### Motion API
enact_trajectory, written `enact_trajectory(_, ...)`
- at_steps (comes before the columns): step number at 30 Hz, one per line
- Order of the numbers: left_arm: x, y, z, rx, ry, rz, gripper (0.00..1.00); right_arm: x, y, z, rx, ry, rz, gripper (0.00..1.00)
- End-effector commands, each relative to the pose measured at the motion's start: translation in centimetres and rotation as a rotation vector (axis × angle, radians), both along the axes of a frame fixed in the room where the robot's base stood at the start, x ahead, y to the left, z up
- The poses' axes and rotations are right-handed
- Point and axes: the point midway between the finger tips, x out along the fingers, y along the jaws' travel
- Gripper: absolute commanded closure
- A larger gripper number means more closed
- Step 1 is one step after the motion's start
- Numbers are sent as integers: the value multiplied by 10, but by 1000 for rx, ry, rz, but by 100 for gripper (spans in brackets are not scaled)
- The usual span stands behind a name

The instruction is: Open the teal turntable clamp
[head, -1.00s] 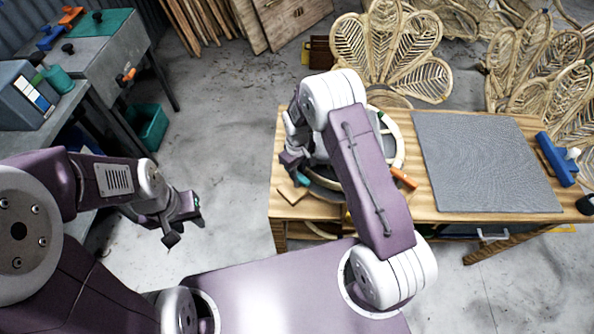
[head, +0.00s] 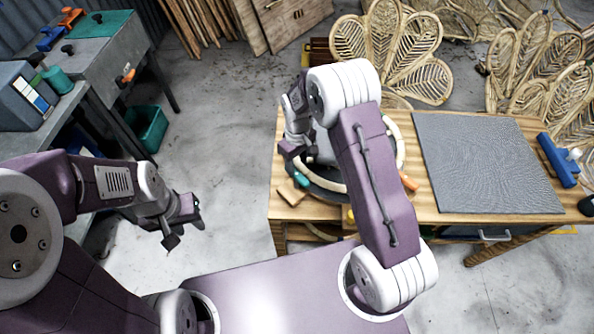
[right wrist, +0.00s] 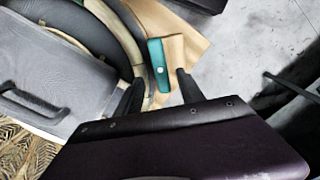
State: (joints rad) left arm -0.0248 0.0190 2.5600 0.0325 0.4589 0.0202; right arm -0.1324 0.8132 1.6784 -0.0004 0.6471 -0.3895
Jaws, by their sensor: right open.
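The teal clamp (head: 301,180) sits at the front left edge of the dark round turntable (head: 325,190) on the wooden bench. A small wooden block (head: 291,192) lies beside it. In the right wrist view the teal clamp (right wrist: 157,65) shows with a pale dot, next to the wooden block (right wrist: 176,48). My right gripper (head: 289,152) is open, with its fingers (right wrist: 158,92) to either side of the clamp's near end in that view. Nothing is visibly gripped. My left gripper (head: 186,230) hangs empty above the floor, its fingers apart. My right arm hides much of the turntable.
A pale curved ring (head: 400,150) lies around the turntable, with an orange handle (head: 408,181) at right. A grey mat (head: 485,165) and a blue tool (head: 557,160) lie further right. Rattan panels (head: 400,50) stand behind. A side bench (head: 45,120) is at left.

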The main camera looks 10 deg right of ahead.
Motion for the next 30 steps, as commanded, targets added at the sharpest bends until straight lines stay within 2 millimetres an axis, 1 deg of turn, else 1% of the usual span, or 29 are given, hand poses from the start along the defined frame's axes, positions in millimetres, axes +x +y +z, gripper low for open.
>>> enact_trajectory(1, 0, 0, -3, 0, 0, 0, 64, 1, 0, 10, 1, -5, 0, 55)
enact_trajectory(3, 0, 0, -5, 0, 0, 0, 64, 1, 0, 22, 1, -3, 0, 55)
enact_trajectory(7, 0, 0, -6, 0, 0, 0, 64, 0, 0, 35, 0, -2, 0, 55)
enact_trajectory(10, 0, 0, -5, 0, 0, 0, 64, 0, 0, 38, 0, -1, 0, 55)
enact_trajectory(23, 0, 0, -5, 0, 0, 0, 64, 0, -1, 38, 0, 0, -1, 55)
enact_trajectory(24, 0, 0, -5, 0, 0, 0, 64, 2, -2, 42, 1, -9, -5, 55)
enact_trajectory(26, 0, 0, -5, 0, 0, 0, 64, 9, -5, 56, 5, -43, -14, 55)
enact_trajectory(27, 0, 0, -5, 0, 0, 0, 64, 12, -8, 72, 8, -75, -22, 55)
enact_trajectory(29, 0, 0, -5, 0, 0, 0, 64, 0, -16, 95, 12, -97, -40, 55)
enact_trajectory(30, 0, 0, -5, 0, 0, 0, 64, -14, -22, 107, 15, -109, -57, 55)
